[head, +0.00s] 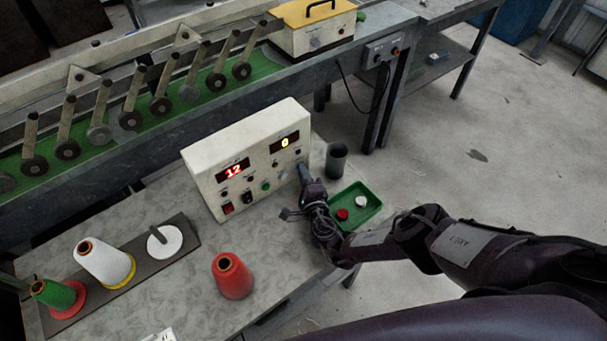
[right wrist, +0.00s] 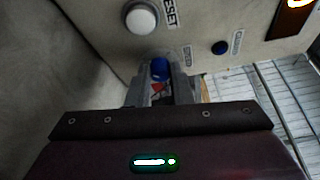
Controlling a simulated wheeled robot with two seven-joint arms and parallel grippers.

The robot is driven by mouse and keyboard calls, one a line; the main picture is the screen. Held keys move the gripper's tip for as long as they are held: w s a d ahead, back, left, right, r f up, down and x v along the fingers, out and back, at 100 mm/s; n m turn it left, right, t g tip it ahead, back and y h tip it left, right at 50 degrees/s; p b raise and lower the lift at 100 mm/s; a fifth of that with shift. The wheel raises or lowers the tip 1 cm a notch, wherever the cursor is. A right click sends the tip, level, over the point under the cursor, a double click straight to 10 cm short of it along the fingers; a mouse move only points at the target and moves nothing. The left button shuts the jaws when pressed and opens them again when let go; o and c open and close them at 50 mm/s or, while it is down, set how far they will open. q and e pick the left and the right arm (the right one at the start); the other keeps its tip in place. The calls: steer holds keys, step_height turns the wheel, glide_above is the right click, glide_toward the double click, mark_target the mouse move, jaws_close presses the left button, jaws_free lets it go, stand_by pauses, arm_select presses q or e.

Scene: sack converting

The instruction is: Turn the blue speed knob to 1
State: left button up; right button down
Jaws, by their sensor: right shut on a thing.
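The cream control box (head: 212,162) stands on the table with a red display (head: 233,170) reading 12 and a yellow display (head: 284,141) reading 0. My right gripper (head: 304,172) is at the lower right of its front panel. In the right wrist view, its two fingers (right wrist: 160,82) are shut around a blue knob (right wrist: 160,68) on the panel. The fingers hide most of the knob, and its pointer and scale cannot be read. In the head view the gripper covers it. My left gripper is not in view.
A green tray (head: 371,209) and a dark cup (head: 336,160) stand beside my right arm. A red cone (head: 232,277) stands in front of the box.

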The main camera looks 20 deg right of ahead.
steer(key=c, duration=1.3)
jaws_free()
steer(key=s+p, duration=0.1)
steer(key=s, duration=0.1)
steer(key=s+p, duration=0.1)
steer(key=s, duration=0.2)
steer(key=s+p, duration=0.1)
steer(key=s, duration=0.1)
steer(key=shift+s+a+r+p, duration=0.15)
steer(key=shift+s+r+p, duration=0.1)
steer(key=shift+p, duration=0.15)
steer(key=shift+s+f, duration=0.1)
steer(key=shift+s, duration=0.05)
